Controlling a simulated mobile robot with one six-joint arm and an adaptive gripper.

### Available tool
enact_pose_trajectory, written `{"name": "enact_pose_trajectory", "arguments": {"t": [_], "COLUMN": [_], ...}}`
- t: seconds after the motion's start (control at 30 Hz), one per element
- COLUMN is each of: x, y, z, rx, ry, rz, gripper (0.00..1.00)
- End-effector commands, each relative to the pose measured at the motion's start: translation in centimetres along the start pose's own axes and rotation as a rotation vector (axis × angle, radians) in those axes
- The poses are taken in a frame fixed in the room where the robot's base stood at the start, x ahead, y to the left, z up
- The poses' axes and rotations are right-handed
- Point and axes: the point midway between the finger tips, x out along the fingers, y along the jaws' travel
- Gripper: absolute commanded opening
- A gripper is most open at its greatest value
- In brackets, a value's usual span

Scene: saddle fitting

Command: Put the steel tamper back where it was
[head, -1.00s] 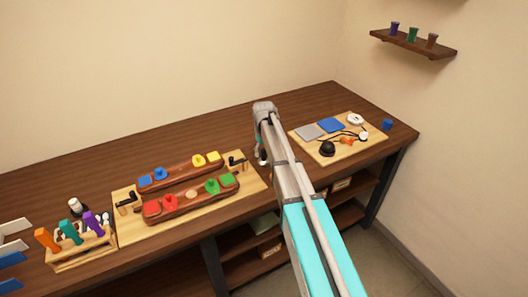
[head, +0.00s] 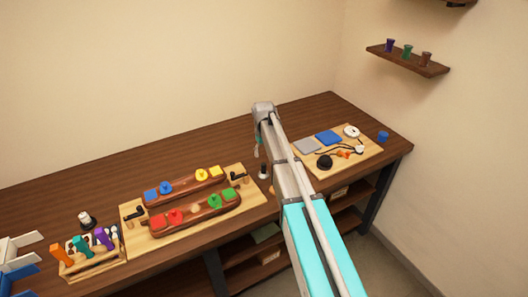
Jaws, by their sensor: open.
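My gripper (head: 257,149) hangs at the far end of my arm, over the table between the two wooden boards. It is small here and partly hidden by the arm, and its jaws are open. A small upright piece (head: 263,172) with a pale top and dark lower part stands on the bare table just below the gripper, apart from it. It may be the steel tamper, but it is too small to be sure. Another dark and white piece (head: 87,220) stands behind the tool rack (head: 92,266) at the left.
The left board (head: 250,199) carries two brown holders with coloured blocks and black clamps. The right board (head: 365,163) holds grey and blue pads, a black knob and a white roll. The table's back strip is clear.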

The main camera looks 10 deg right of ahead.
Motion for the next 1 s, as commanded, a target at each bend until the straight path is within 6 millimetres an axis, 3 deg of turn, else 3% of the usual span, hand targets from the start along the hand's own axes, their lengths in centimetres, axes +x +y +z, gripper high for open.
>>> {"name": "enact_pose_trajectory", "arguments": {"t": [0.1,0.4,1.0], "x": [-1.4,-3.2,-3.6], "y": [0.0,0.0,-0.1], "z": [0.0,0.0,0.0], "rx": [0.0,0.0,-0.001], "ry": [0.0,0.0,0.0], "rz": [0.0,0.0,0.0], "gripper": [0.7,0.7,0.7]}}
